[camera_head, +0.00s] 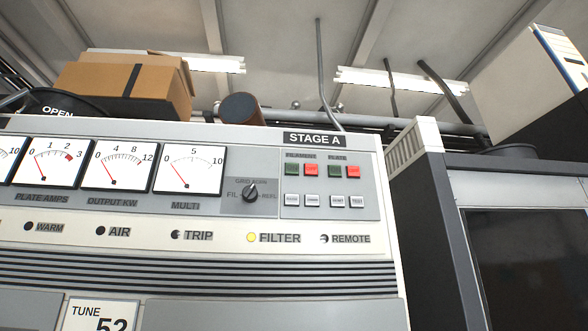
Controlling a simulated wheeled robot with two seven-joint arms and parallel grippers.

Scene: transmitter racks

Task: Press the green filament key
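The green filament key (292,170) is a small dark green square under the FILAMENT label, in the upper right part of the STAGE A panel (266,215). A red key (312,170) sits just right of it. Under the PLATE label are another green key (335,171) and another red key (354,172). Several pale keys (312,200) form a row below. Nothing covers the green filament key. Neither of my grippers is in view.
A rotary knob (250,192) and a MULTI meter (190,169) lie left of the keys. A yellow FILTER lamp (251,237) is lit below. A cardboard box (125,82) sits on top of the rack. A dark cabinet (430,220) stands to the right.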

